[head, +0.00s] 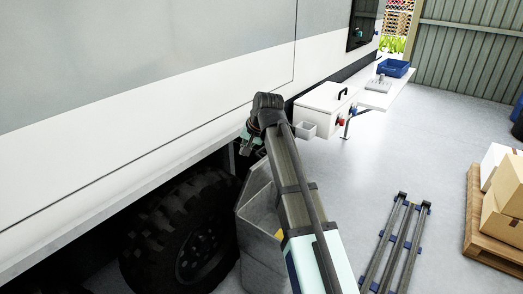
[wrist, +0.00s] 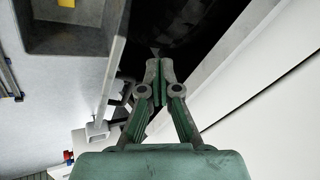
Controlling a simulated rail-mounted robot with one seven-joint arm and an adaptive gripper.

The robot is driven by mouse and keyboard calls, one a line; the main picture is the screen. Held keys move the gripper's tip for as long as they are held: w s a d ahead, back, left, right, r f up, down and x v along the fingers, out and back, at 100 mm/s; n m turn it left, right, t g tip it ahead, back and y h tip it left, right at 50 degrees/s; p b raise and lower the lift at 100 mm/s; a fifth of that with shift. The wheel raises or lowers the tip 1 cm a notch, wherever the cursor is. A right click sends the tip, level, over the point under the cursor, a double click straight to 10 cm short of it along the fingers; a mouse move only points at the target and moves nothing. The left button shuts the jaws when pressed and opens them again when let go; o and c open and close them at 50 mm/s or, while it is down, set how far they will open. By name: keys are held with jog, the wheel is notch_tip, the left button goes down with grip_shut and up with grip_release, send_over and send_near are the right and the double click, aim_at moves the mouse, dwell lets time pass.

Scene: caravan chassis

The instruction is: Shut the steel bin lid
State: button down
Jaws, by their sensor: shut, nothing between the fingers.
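The steel bin (head: 260,253) stands beside the caravan's wheel in the head view, partly hidden by my arm. Its grey interior shows at the upper left of the wrist view (wrist: 75,40), with something yellow inside. A grey panel that looks like the raised lid (head: 257,190) stands up at the bin's wheel side. In the wrist view the lid (wrist: 113,65) shows nearly edge-on. My gripper (wrist: 158,70) is shut and empty, on the caravan side of that panel and apart from it. In the head view my gripper (head: 247,142) is partly hidden behind my wrist, close to the caravan side.
The caravan wall (head: 150,110) and black tyre (head: 180,230) lie close on the left. A white box (head: 325,103) with a black handle and a blue crate (head: 394,68) are farther along. A pallet (head: 485,235) with cartons stands right.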

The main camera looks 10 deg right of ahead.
jog(key=w+d+r+n+g+p, duration=0.1)
jog(key=w+r+n+p, duration=0.1)
jog(key=w+r+n, duration=0.2)
jog(key=n+g+h+p, duration=0.25)
jog(key=n+p, duration=0.25)
jog(key=n, duration=0.3)
send_over(261, 151)
jog(key=s+a, duration=0.3)
jog(key=shift+n, duration=0.4)
jog(key=f+p, duration=0.1)
jog(key=f, duration=0.2)
jog(key=s+d+f+p, duration=0.1)
jog(key=f+p, duration=0.1)
jog(key=f, duration=0.2)
jog(key=f+p, duration=0.1)
jog(key=f, duration=0.2)
jog(key=shift+s+d+f, duration=0.25)
jog(key=shift+s+d, duration=0.05)
jog(key=shift+d, duration=0.05)
jog(key=shift+s+d+f, duration=0.15)
jog(key=shift+d+f, duration=0.05)
jog(key=shift+f, duration=0.05)
